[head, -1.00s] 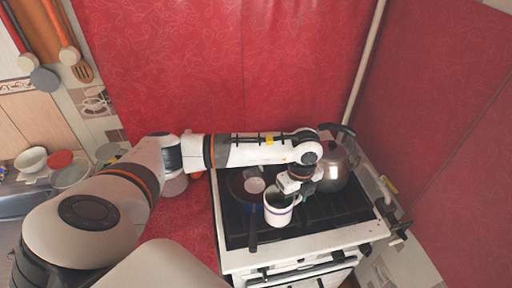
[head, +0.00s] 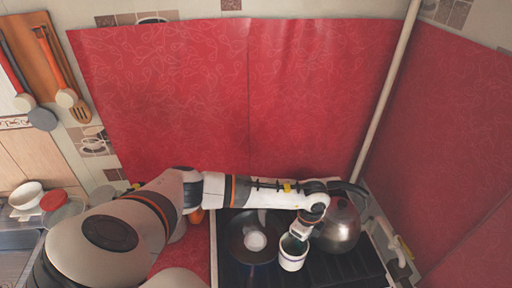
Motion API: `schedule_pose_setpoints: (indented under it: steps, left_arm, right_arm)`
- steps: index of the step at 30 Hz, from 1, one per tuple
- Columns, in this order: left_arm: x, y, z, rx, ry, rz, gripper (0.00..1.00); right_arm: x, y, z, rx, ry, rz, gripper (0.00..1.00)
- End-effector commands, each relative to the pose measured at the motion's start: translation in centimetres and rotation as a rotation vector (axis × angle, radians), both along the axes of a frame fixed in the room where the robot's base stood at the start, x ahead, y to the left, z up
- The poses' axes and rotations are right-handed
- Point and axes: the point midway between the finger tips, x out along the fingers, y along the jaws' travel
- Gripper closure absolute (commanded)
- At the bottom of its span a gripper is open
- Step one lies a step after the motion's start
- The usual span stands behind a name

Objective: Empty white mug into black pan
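The white mug (head: 292,258) with a dark band near its rim is at my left gripper (head: 297,239), which has its fingers at the rim. The mug looks about upright, just right of the black pan (head: 235,246), and its inside looks dark. The fingertips are small and partly hidden, but the gripper appears shut on the mug. The pan sits on the stove, with a round whitish patch (head: 256,241) in it; I cannot tell whether that is contents or an object. My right gripper is not in view.
A shiny metal kettle (head: 339,228) stands on the stove close to the right of my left gripper. A red oilcloth wall (head: 220,100) rises behind. White bowls (head: 26,194) and a red-topped container (head: 54,200) are at the far left.

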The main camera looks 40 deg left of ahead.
Motion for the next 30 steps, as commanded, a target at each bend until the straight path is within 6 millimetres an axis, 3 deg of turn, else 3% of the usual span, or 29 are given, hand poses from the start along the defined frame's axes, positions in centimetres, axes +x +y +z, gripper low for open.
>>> schedule_pose_setpoints:
  steps: [5,11,30]
  left_arm:
    - [0.1,0.3,0.1,-0.019,0.001,0.001,1.0]
    - [0.0,0.8,0.4,-0.086,-0.005,0.002,1.0]
    - [-0.2,3.6,1.7,-0.487,-0.025,0.005,1.0]
  right_arm:
    - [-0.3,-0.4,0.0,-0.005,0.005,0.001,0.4]
    - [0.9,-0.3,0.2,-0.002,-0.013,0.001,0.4]
    - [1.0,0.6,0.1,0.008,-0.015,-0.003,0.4]
